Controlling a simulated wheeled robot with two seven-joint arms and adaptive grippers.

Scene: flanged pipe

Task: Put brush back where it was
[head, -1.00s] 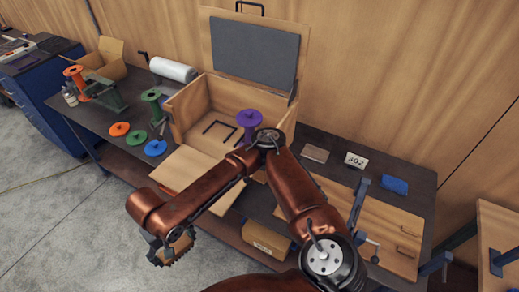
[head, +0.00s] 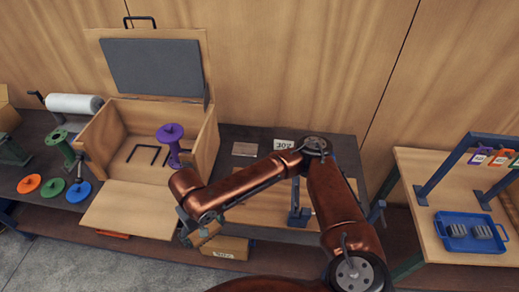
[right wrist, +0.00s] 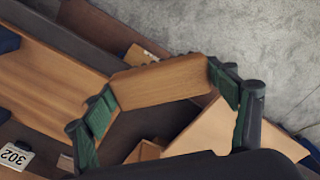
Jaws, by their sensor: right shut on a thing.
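The brush is a wooden block with dark bristles along one edge; its wooden back (right wrist: 160,82) shows in the right wrist view. My right gripper (right wrist: 165,95) is shut on it, with a green-padded finger at each end. In the head view my right gripper (head: 193,230) hangs low in front of the bench, near the lowered front flap of the wooden box, and the brush is small and partly hidden there. My left gripper is in neither view now.
The open wooden box (head: 200,150) holds a purple spool (head: 171,140). A "302" card (head: 284,145) stands behind my arm. At the right, a side table (head: 420,165) bears a blue tray (head: 447,246) with grey items and a blue frame (head: 447,165) with coloured tags.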

